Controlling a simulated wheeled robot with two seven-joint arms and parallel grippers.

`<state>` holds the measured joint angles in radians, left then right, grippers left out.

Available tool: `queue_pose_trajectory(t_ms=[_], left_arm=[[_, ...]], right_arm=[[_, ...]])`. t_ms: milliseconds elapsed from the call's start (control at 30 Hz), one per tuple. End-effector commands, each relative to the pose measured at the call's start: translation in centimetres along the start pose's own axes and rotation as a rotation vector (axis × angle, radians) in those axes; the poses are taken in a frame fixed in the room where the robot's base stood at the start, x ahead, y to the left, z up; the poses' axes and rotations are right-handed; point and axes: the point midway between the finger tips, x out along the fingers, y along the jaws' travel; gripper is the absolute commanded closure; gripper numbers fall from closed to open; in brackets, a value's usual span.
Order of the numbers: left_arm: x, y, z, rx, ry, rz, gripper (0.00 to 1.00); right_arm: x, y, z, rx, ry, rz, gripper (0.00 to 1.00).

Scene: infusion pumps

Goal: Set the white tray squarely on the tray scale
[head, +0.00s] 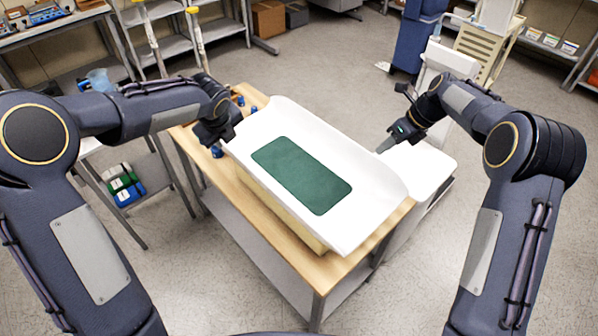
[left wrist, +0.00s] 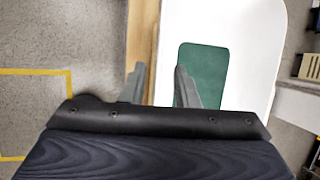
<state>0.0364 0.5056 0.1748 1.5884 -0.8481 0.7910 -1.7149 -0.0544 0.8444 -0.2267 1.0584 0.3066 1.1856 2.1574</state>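The white tray (head: 352,160), with a green pad (head: 300,174) in it, lies over a beige block on a wooden-topped cart. In the left wrist view the tray (left wrist: 255,30) shows its rim running between my fingers. My left gripper (head: 213,138) is at the tray's left edge; its fingers (left wrist: 160,88) are apart, one over the wood and one over the tray. My right gripper (head: 386,147) is beside the tray's far right edge; its finger gap is unclear. A white flat-topped unit with an upright column (head: 432,168), possibly the tray scale, stands right of the cart.
The wooden cart top (head: 345,268) shows a bare strip along its front. Small blue items (head: 216,151) stand near its left end. A blue cabinet (head: 415,42) and a cream slatted cart (head: 484,48) stand behind. Open floor lies at front right.

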Motion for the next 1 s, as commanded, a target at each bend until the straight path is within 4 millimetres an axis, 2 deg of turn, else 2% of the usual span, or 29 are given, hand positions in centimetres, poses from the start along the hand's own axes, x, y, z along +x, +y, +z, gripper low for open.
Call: queue_pose_trajectory(t_ms=[100, 233, 800, 900, 1000], left_arm=[[0.0, 0.0, 0.0, 0.0, 0.0, 0.0, 0.73], [0.0, 0.0, 0.0, 0.0, 0.0, 0.0, 0.73], [-0.1, 0.0, 0.0, -0.004, 0.0, 0.0, 0.73], [-1.1, 0.7, 0.1, -0.064, 0.003, -0.002, 0.73], [-3.5, 2.5, -0.2, -0.227, 0.016, -0.002, 0.73]], right_arm=[[-1.9, -0.1, 0.0, 0.0, -0.002, -0.003, 0.73], [-2.9, -0.1, 0.0, 0.001, 0.0, -0.001, 0.73], [-3.3, 0.0, -0.1, -0.002, 0.0, -0.001, 0.73], [-4.5, 0.5, -0.5, -0.05, -0.011, -0.008, 0.73], [-7.5, 2.0, -1.8, -0.188, -0.034, -0.029, 0.73]])
